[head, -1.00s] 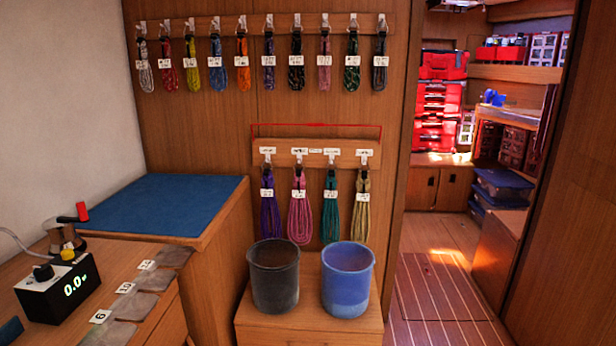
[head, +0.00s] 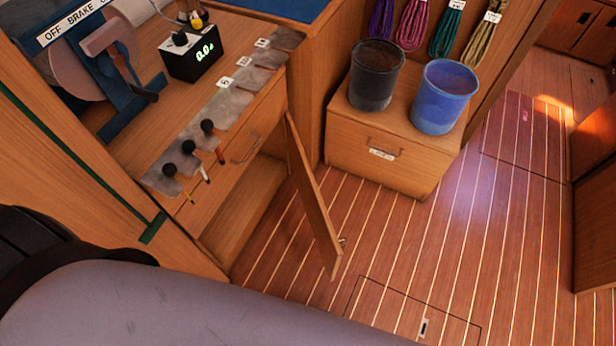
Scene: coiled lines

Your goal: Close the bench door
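The bench door (head: 312,195) is a wooden panel in the head view. It stands open, swung out from the bench front over the floor. Its hinged side is by the bench's far right corner, and its free edge points toward me, with a small metal fitting near the lower end. The bench (head: 150,115) has a drawer front with a handle (head: 247,150) above an open compartment (head: 240,215). The inside of the compartment is partly in view. Neither of my grippers shows in this view.
A wooden box (head: 385,160) with a drawer stands beyond the door, bearing a black bucket (head: 375,78) and a blue bucket (head: 442,98). The striped floor (head: 420,240) right of the door is clear. Black-knobbed tools (head: 205,150) lie at the bench's front edge.

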